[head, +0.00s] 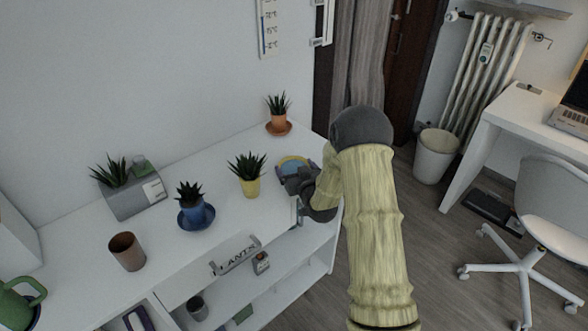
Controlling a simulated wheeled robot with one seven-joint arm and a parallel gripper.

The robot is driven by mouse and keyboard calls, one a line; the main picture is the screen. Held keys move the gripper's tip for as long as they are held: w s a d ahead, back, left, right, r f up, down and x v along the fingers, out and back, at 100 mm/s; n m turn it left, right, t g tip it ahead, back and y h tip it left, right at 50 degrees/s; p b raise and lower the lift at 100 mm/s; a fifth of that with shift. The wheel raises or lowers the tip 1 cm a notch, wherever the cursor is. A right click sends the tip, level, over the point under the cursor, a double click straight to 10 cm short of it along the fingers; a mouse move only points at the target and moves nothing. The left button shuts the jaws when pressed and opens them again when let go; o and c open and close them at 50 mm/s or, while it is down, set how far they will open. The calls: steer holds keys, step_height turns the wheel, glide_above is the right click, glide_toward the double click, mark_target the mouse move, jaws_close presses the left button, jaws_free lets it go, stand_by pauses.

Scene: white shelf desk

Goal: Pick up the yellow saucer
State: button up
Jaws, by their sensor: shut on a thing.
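The yellow saucer (289,160) is near the right end of the white shelf desk's top, partly hidden by my gripper. My arm comes in from the right and hides part of the desk's right edge. I cannot tell whether the saucer touches the desk top or is slightly above it.
A yellow pot with a plant (250,187) stands just left of the saucer. An orange pot on a saucer (278,124) stands behind. Further left are a blue pot on a blue saucer (196,216), a grey planter (130,198) and a brown cup (127,252).

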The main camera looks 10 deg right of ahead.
steer(key=shift+r, duration=0.1)
step_height(320, 180, up, 10)
steer(key=shift+p, duration=0.45)
steer(key=shift+w+d, duration=0.1)
stand_by(0.5)
